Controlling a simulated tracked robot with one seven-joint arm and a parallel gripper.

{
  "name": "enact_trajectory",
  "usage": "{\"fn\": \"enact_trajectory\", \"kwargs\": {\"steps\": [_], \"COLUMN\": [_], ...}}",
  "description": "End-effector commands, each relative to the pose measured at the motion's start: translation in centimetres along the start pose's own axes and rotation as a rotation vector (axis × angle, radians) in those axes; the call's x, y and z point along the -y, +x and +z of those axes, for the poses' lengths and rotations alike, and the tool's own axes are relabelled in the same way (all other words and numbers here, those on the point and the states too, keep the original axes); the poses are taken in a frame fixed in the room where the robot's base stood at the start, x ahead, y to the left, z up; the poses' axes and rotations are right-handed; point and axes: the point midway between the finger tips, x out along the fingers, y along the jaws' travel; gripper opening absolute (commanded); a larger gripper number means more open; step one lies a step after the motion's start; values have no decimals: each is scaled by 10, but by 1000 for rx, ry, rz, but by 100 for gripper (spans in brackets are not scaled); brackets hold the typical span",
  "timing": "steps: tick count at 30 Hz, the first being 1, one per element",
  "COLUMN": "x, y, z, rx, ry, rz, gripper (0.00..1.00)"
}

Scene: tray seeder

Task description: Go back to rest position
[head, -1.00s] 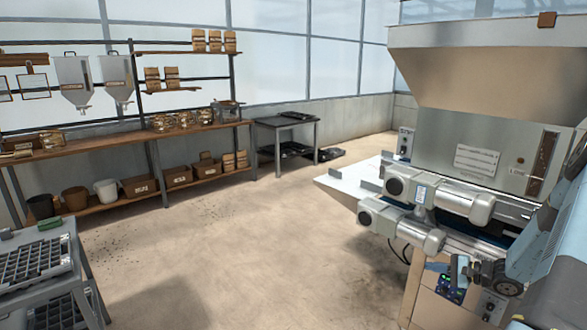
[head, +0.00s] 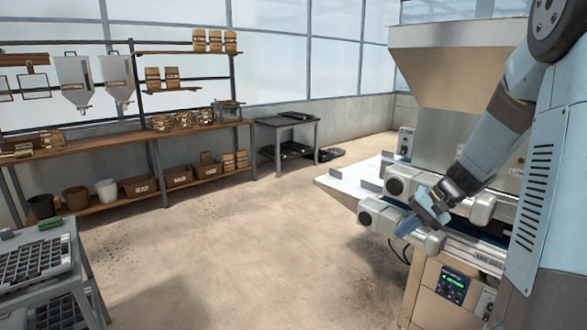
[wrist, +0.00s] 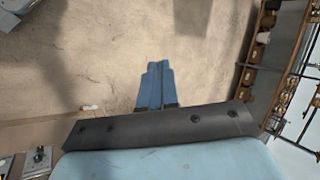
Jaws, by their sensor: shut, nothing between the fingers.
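My gripper (head: 408,226) is in front of the seeder's conveyor side in the head view, at the end of my blue arm. Its blue fingers (wrist: 155,86) lie side by side in the wrist view, shut and empty, over bare floor. The tray seeder (head: 440,60) stands at the right, with a large hopper on top. My arm hides much of its front panel.
A cart with black cell trays (head: 42,262) stands at the lower left. A wooden shelf (head: 110,147) with pots, boxes and packets runs along the back left. A grey table (head: 285,122) stands at the back. The floor (head: 240,230) between is clear.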

Motion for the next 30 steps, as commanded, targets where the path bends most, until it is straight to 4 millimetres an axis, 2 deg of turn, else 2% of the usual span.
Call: {"fn": "enact_trajectory", "kwargs": {"steps": [1,6,15,21,30], "x": [9,29,53,61,63], "y": [-5,-18,-44,-62,-89], "z": [12,48,109,148,203], "rx": [-6,-28,-99,-169,-302], "ry": [-28,-104,-236,-319,-442], "rz": [33,138,303,394,501], "gripper": [0,0,0,0,0]}}
